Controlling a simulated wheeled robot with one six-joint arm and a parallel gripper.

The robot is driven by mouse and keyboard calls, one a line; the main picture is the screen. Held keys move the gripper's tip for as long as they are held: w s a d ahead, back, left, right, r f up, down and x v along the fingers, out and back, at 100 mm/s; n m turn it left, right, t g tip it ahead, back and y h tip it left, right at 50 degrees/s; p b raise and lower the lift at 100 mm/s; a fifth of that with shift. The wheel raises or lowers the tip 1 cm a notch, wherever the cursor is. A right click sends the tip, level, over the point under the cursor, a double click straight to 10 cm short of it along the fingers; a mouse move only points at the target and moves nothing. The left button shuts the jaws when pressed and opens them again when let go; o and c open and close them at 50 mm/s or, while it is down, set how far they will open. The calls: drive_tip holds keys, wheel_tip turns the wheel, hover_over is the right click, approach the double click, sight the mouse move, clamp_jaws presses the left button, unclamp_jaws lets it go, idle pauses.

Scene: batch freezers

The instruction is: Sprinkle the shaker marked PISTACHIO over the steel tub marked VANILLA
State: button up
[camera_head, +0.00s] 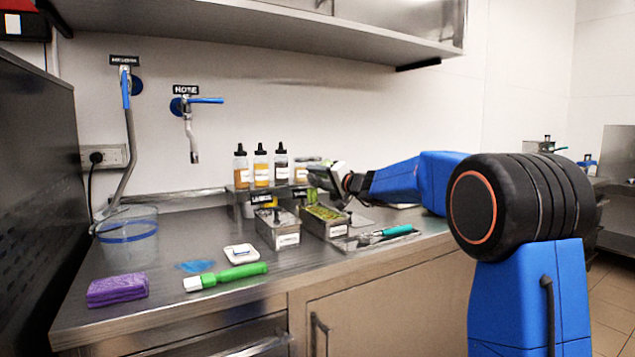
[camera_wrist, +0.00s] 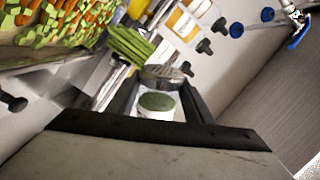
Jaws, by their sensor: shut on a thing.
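My gripper (camera_head: 330,182) is above the back of the counter, over or just behind the right steel tub (camera_head: 338,230). In the wrist view my gripper (camera_wrist: 160,98) is shut on a small shaker (camera_wrist: 157,103) with a pale body, a round green patch and a metal top. Its marking is not readable, and I cannot tell how far it is tilted. The right tub holds green contents. The left steel tub (camera_head: 288,241) stands beside it. Both tubs have white front labels too small to read. A tub with green and orange bits (camera_wrist: 60,22) shows at the wrist view's upper left.
Several squeeze bottles (camera_head: 261,168) stand on a raised shelf behind the tubs. A teal-handled tool (camera_head: 392,231) lies right of the tubs. A green-handled tool (camera_head: 235,275), purple sponge (camera_head: 117,289) and clear bucket (camera_head: 128,240) are left. An upper shelf (camera_head: 270,30) overhangs the wall.

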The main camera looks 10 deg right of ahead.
drive_tip(key=shift+f, duration=0.85)
drive_tip(key=shift+m, duration=2.1)
drive_tip(key=shift+r, duration=0.15)
drive_tip(key=shift+r+m, duration=0.6)
drive_tip(key=shift+m, duration=0.55)
drive_tip(key=shift+r+m, duration=0.55)
drive_tip(key=shift+m, duration=0.6)
drive_tip(key=shift+r+m, duration=0.75)
drive_tip(key=shift+m, duration=0.35)
drive_tip(key=shift+r+m, duration=0.75)
drive_tip(key=shift+m, duration=0.35)
